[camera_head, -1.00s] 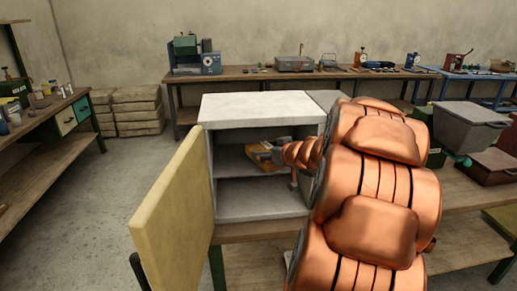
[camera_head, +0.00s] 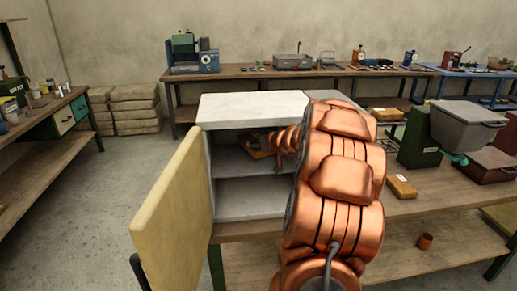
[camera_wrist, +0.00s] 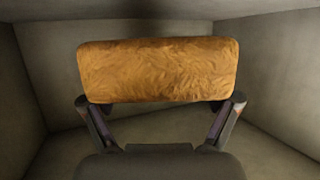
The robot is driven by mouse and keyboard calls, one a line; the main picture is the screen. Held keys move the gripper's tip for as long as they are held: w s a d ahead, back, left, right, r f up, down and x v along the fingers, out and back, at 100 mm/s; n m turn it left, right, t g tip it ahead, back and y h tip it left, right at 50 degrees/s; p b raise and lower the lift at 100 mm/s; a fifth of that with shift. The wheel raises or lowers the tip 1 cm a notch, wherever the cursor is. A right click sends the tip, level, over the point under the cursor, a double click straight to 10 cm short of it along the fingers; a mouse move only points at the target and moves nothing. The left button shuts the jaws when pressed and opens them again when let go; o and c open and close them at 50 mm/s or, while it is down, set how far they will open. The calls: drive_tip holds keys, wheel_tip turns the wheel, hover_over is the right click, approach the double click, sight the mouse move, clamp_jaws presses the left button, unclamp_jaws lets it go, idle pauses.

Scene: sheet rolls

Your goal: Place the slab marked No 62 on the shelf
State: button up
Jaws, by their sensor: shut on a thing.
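My gripper (camera_wrist: 160,112) is shut on a brown-orange slab (camera_wrist: 158,70), its two fingers at the slab's left and right ends in the wrist view. The slab (camera_head: 259,154) also shows in the head view, inside the upper compartment of the grey cabinet (camera_head: 255,110), above the shelf board (camera_head: 232,170). No marking can be read on it. My gripper (camera_head: 268,146) is partly hidden by my arm in the head view. I cannot tell whether the slab touches the shelf.
The cabinet's yellowish door (camera_head: 172,215) stands open at the left. Another labelled slab (camera_head: 400,187) lies on the wooden bench (camera_head: 440,203) to the right, with a grey bin (camera_head: 465,125) behind it. A copper-coloured cup (camera_head: 425,241) stands below. The cabinet's lower compartment (camera_head: 250,197) looks empty.

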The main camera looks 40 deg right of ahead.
drive_tip(key=shift+f, duration=1.45)
drive_tip(key=shift+f+b, duration=0.1)
drive_tip(key=shift+b, duration=0.2)
drive_tip(key=o, duration=1.4)
drive_tip(key=v, duration=1.2)
drive_tip(key=shift+p, duration=0.35)
